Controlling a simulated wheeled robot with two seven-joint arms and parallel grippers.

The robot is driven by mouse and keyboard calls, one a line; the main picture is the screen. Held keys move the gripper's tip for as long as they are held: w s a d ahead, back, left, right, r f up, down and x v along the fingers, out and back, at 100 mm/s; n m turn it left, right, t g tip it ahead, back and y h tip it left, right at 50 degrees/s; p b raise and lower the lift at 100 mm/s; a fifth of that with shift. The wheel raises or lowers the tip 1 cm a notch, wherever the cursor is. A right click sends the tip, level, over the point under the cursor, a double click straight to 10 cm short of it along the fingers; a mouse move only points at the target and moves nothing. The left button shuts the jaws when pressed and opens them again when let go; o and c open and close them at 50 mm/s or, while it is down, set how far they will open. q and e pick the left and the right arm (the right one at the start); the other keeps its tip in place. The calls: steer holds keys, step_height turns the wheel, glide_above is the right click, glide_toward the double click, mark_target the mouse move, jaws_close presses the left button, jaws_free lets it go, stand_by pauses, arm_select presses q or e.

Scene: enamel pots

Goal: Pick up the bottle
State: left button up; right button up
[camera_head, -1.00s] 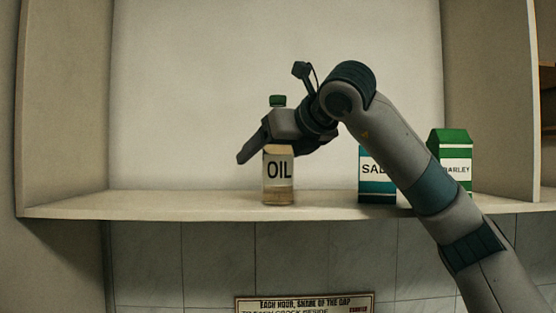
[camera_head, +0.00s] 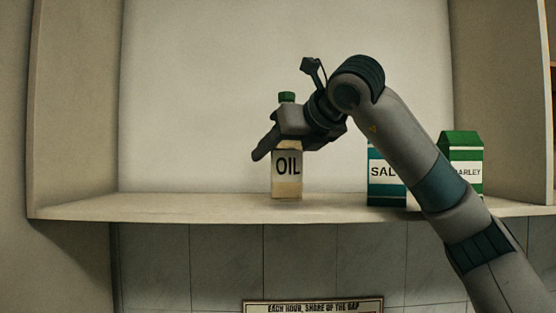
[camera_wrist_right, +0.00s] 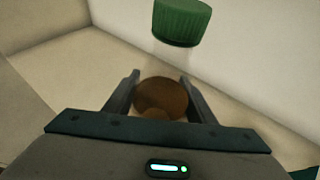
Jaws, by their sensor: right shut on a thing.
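The bottle (camera_head: 287,165), clear with a green cap and an "OIL" label, is upright over the shelf (camera_head: 200,207) in the head view. Its base looks slightly above the shelf board. My right gripper (camera_head: 268,143) is shut around its upper part, just below the cap. In the right wrist view, the green cap (camera_wrist_right: 182,22) is at the top and the brownish bottle body (camera_wrist_right: 160,98) is between the two fingers. My left gripper is in neither view.
A teal-and-white carton (camera_head: 384,172) and a green "BARLEY" carton (camera_head: 465,150) stand on the shelf to the right, partly behind my right arm. Shelf side walls close both ends. The shelf left of the bottle is clear. A sign (camera_head: 312,306) hangs below.

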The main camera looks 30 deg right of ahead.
steer(key=s+d+r+b, duration=0.3)
steer(key=d+r, duration=0.7)
steer(key=d, duration=0.1)
steer(key=shift+d, duration=0.2)
stand_by(0.4)
